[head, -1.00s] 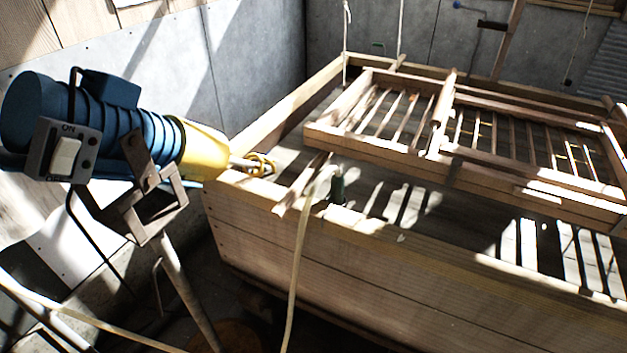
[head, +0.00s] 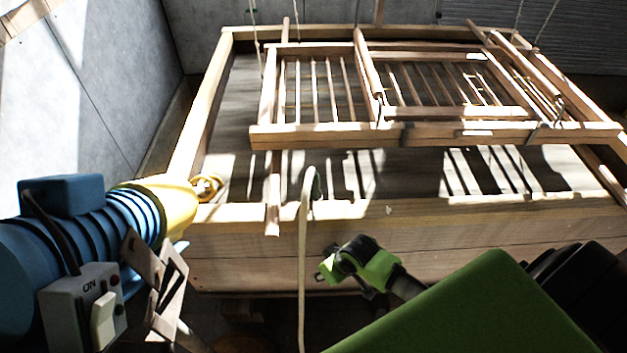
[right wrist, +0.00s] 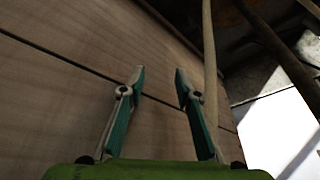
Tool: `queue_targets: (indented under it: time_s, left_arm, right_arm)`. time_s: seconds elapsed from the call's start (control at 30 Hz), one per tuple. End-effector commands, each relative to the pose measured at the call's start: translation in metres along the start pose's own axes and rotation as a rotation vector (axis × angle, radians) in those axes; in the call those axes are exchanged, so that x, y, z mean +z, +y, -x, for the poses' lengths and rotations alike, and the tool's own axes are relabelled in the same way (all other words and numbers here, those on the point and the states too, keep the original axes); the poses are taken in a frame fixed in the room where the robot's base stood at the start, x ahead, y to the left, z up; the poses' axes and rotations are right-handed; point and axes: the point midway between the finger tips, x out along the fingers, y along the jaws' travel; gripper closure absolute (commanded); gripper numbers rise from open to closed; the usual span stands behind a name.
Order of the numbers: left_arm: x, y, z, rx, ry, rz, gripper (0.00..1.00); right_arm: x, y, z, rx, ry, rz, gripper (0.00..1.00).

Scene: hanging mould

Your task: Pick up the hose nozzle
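The hose nozzle (head: 317,185) is a small dark green piece at the end of a pale hose (head: 303,250). It hangs just inside the front rim of the wooden vat (head: 420,240), with the hose looped over the rim and down the front. My right gripper (head: 335,265) is in front of the vat's front wall, lower than the nozzle and just right of the hose. In the right wrist view its two fingers (right wrist: 160,75) are apart with nothing between them. The hose (right wrist: 210,70) passes right of them there; the nozzle is not visible.
Cords hang at the back.

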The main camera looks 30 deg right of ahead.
Motion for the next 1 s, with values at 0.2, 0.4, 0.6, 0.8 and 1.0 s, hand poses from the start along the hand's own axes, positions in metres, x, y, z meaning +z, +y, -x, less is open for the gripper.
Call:
queue_targets:
  time_s: [0.2,0.4,0.6,0.8,1.0]
  left_arm:
    - [-0.001,-0.001,0.029,-0.001,-0.002,-0.001,0.60]
    - [-0.006,-0.013,0.046,-0.015,0.002,0.001,0.60]
    - [-0.009,-0.015,0.048,-0.017,0.006,0.003,0.60]
    - [-0.009,-0.015,0.047,-0.017,0.006,0.003,0.60]
    - [-0.009,-0.013,0.047,-0.015,0.007,0.003,0.60]
  right_arm:
    - [-0.071,-0.028,0.113,-0.057,0.048,0.101,0.70]
    - [-0.099,-0.046,0.191,-0.085,0.061,0.204,0.70]
    - [-0.128,-0.027,0.221,-0.081,0.048,0.251,0.70]
    - [-0.161,0.018,0.238,-0.054,0.037,0.216,0.70]
    - [-0.187,0.061,0.261,-0.030,0.033,0.147,0.70]
